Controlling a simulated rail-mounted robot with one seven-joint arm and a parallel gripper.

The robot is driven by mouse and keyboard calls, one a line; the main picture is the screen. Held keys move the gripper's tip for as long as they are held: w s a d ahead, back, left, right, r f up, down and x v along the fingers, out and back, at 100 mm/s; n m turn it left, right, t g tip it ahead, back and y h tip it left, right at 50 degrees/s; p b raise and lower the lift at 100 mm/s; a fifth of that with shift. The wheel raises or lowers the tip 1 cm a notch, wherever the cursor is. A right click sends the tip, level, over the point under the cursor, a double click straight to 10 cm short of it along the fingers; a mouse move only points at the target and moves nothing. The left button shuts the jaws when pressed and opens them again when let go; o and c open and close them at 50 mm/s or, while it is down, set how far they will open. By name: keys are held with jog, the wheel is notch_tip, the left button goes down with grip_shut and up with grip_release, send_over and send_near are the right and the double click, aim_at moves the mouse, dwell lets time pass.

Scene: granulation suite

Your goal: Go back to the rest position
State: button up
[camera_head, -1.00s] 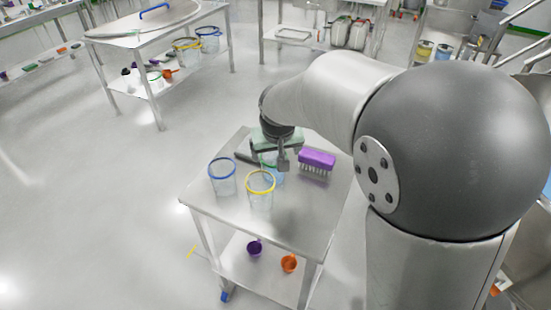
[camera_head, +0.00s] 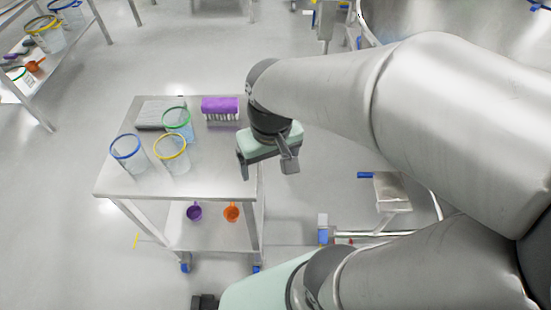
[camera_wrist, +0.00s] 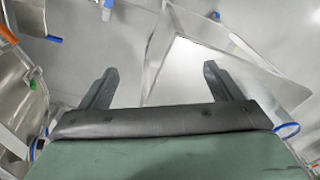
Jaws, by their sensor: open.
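My gripper (camera_head: 267,165) hangs from my arm in the head view, off the right edge of the steel cart. In the wrist view, its two fingers stand wide apart with nothing between them (camera_wrist: 160,80). The gripper is open and empty, clear of the cart and its items. Part of the finger on the far side is hard to make out in the head view.
The steel cart (camera_head: 210,170) carries blue-, yellow- and green-rimmed beakers (camera_head: 172,153), a purple brush (camera_head: 220,108) and a grey flat item (camera_head: 160,113). Purple (camera_head: 194,212) and orange (camera_head: 232,212) scoops lie on its lower shelf. A pedal-like fixture (camera_head: 392,190) stands right.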

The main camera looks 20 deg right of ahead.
jog(key=shift+s+d+f+p, duration=0.1)
jog(key=shift+s+d+p, duration=0.2)
jog(key=shift+s, duration=0.65)
jog(key=shift+s+d+f+p, duration=0.1)
jog(key=shift+s+d, duration=0.25)
jog(key=shift+s, duration=0.6)
